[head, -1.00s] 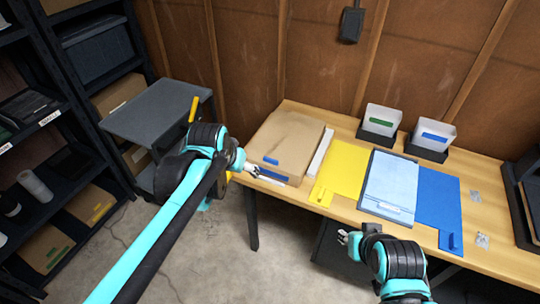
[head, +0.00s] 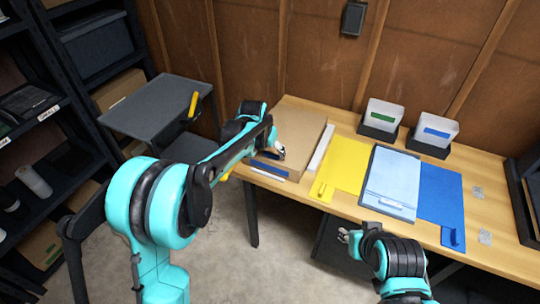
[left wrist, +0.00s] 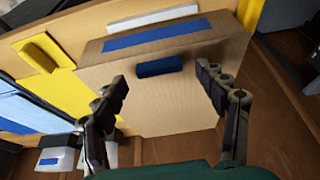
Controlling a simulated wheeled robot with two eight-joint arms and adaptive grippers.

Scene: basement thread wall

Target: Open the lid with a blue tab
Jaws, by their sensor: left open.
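A tan cardboard box with a flat lid (head: 303,128) lies at the left end of the wooden workbench. Its blue tab (left wrist: 160,66) stands on the lid near the front edge, clear in the left wrist view. A blue strip (left wrist: 155,34) is on the box's front face. My left gripper (head: 280,152) is over the front part of the lid. In the left wrist view the left gripper (left wrist: 163,77) is open, with a finger to either side of the blue tab and apart from it. In the head view it mostly hides the tab. My right gripper (head: 348,236) is before the bench's front edge.
A yellow sheet (head: 345,166), a light-blue panel (head: 394,180) and a blue sheet (head: 440,200) lie right of the box. White bins (head: 384,114) stand behind. A grey cart (head: 158,108) and dark shelving (head: 40,110) are at left. The bench's right front is mostly clear.

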